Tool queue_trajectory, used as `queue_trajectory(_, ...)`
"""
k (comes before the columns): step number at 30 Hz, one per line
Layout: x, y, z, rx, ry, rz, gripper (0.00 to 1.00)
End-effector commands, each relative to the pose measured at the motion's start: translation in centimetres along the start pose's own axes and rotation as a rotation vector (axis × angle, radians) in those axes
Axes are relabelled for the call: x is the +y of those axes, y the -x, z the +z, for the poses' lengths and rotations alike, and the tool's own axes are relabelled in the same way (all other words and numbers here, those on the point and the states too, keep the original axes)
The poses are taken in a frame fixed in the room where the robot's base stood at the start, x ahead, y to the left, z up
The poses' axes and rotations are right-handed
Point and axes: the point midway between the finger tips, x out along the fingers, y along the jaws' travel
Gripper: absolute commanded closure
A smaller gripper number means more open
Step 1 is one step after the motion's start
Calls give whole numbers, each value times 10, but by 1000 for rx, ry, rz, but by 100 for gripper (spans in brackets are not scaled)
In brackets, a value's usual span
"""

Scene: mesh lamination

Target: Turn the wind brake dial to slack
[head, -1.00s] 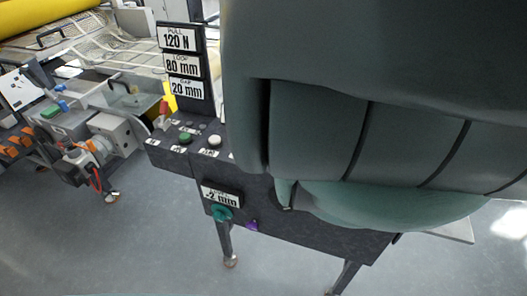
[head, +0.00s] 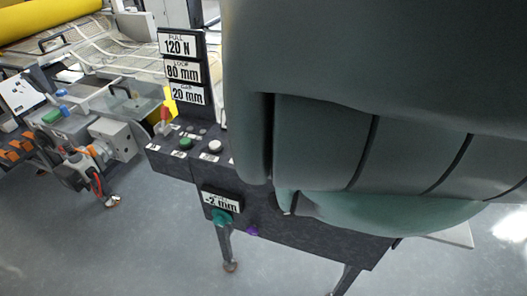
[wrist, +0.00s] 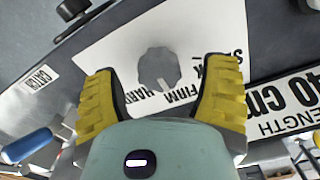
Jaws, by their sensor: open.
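The wind brake dial (wrist: 157,66) is a grey scalloped knob on a white plate (wrist: 110,50) in the wrist view. Upside-down words beside it read HARD, FIRM and a partly covered word starting with S. A pale pointer mark on the knob faces the HARD and FIRM side; I cannot tell exactly which word it meets. My gripper (wrist: 163,68) is open, its two yellow fingers on either side of the dial with visible gaps. In the head view my arm hides the dial and gripper.
A LENGTH display (wrist: 285,105) is close to the right finger in the wrist view. A dark knob (wrist: 72,8) and a blue handle (wrist: 27,145) lie to the left. In the head view, the dark console (head: 300,228) carries a green button (head: 185,143), a white button (head: 215,146) and a teal knob (head: 221,217).

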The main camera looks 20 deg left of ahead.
Motion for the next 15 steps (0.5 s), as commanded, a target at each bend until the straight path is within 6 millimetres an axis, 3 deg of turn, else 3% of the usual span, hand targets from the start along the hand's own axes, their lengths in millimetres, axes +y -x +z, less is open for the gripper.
queue_trajectory(15,1,-9,0,0,-4,-2,27)
